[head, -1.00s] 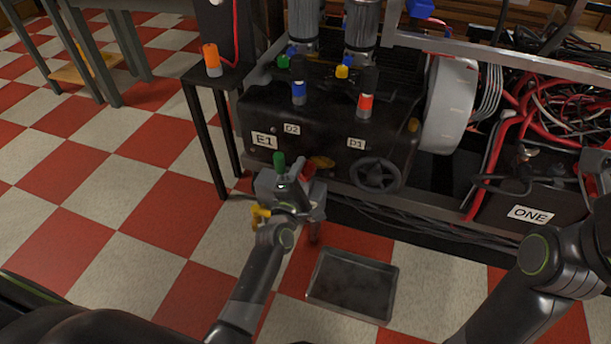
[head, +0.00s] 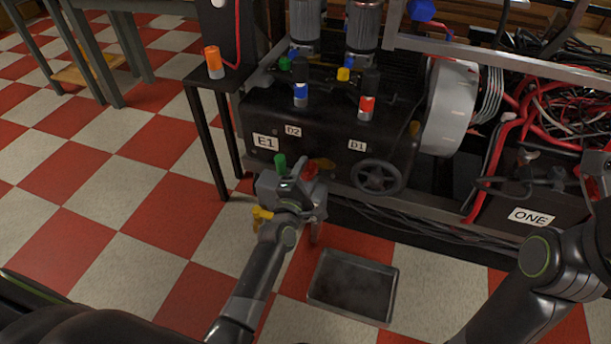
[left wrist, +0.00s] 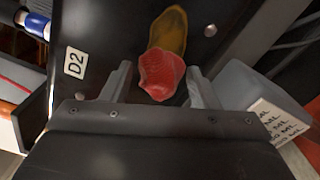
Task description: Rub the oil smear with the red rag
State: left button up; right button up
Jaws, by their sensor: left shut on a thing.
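The red rag (left wrist: 160,74) is bunched between the two fingers of my left gripper (left wrist: 157,80), which is shut on it. The oil smear (left wrist: 171,28) is an amber-brown patch on the black panel. The rag overlaps the smear's near end and hides part of it; firm contact cannot be told.
A handwheel (head: 377,177) sticks out right of the smear. An empty metal tray (head: 352,287) lies on the chequered floor below. A black stand with an orange-capped item (head: 213,62) is at the left. A grey box labelled ML (left wrist: 262,100) is beside my left gripper.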

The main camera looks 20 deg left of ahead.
pick_arm(q)
jog(key=shift+w, duration=0.65)
